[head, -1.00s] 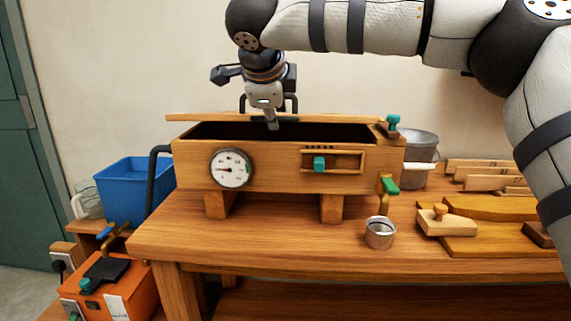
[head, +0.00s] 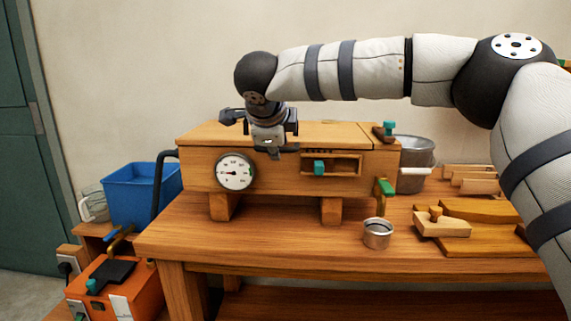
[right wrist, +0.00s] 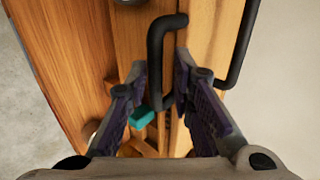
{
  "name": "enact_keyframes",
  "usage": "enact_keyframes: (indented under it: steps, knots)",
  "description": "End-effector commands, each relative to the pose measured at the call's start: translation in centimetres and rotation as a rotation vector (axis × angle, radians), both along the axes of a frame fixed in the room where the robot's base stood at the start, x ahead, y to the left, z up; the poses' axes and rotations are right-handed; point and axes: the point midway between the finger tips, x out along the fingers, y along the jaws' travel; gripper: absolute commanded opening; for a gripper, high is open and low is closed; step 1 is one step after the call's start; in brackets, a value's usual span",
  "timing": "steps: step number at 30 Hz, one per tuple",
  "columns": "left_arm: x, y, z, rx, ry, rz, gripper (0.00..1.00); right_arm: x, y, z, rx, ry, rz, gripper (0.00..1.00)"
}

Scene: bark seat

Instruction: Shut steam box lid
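The wooden steam box (head: 285,182) stands on the bench in the head view, with a round gauge (head: 235,173) and a teal slider knob (head: 319,167) on its front. Its lid (head: 330,132) lies flat on top, with no visible gap along the front edge. My right gripper (head: 273,151) is at the lid's front edge, left of the slider. In the right wrist view, its fingers (right wrist: 160,72) are apart, on either side of a black bar handle (right wrist: 156,60); I cannot tell whether they touch it. My left gripper is not in view.
A metal cup (head: 377,233) stands on the bench in front of the box. A metal pot (head: 414,160) and wooden pieces (head: 470,210) are to the right. A blue bin (head: 140,193) and an orange unit (head: 115,285) are at the left. A black hose (head: 160,180) joins the box's left end.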

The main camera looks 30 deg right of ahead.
Motion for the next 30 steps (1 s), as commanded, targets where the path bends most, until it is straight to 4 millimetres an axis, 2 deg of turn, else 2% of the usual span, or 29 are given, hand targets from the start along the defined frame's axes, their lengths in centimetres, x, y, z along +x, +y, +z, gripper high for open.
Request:
enact_keyframes:
  steps: [4,21,30]
  knots:
    - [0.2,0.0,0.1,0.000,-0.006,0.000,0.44,-0.4,0.3,0.5,0.000,-0.002,0.002,0.22]
    - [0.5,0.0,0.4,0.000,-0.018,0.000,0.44,-4.2,2.6,4.2,-0.001,-0.001,0.001,0.22]
    - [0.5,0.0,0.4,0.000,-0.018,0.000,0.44,-4.6,2.9,4.5,0.000,0.001,0.001,0.22]
